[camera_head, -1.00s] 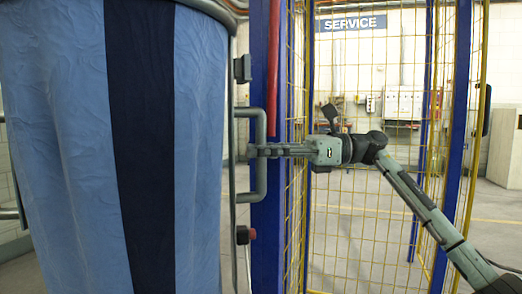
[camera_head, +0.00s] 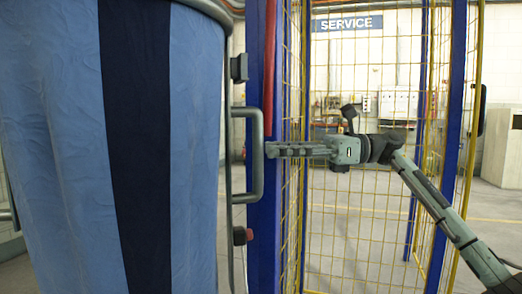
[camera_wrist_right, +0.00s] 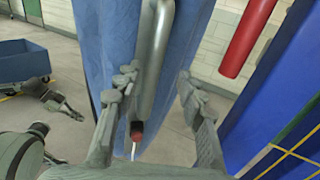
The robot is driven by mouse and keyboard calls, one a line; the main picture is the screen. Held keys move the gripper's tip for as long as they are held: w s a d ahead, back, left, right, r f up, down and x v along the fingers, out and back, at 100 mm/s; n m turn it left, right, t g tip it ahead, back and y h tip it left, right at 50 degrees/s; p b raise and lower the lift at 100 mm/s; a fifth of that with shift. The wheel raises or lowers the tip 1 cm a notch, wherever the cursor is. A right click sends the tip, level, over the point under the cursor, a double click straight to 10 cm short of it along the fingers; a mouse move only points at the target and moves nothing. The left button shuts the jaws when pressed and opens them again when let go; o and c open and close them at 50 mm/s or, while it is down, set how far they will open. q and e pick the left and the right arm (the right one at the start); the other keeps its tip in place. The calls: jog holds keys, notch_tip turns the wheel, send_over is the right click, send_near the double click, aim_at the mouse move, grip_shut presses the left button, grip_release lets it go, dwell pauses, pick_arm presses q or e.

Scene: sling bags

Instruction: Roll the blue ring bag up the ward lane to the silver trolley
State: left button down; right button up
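The blue ring bag (camera_head: 60,150), pale blue with a dark navy stripe, hangs from a metal ring and fills the left of the head view. Its grey bracket-shaped handle (camera_head: 258,183) stands on its right side. My right gripper (camera_head: 268,150) is at the handle's right edge, pointing left. In the right wrist view its fingers (camera_wrist_right: 157,85) are spread apart and empty, with the handle tube (camera_wrist_right: 157,50) ahead between them. What looks like my left gripper (camera_wrist_right: 62,106) shows small at the left of that view; its finger state is unclear. I see no silver trolley.
A blue post (camera_head: 263,225) and yellow mesh fence (camera_head: 350,235) stand close behind my right gripper. A red pipe (camera_head: 270,60) runs down the post. A blue cart (camera_wrist_right: 22,62) stands at the left of the wrist view, with open floor in front of it.

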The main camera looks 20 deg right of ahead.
jog(key=s+d, duration=0.1)
jog(key=d, duration=0.6)
jog(key=shift+s, duration=0.15)
jog(key=shift+d, duration=0.1)
dwell(0.8)
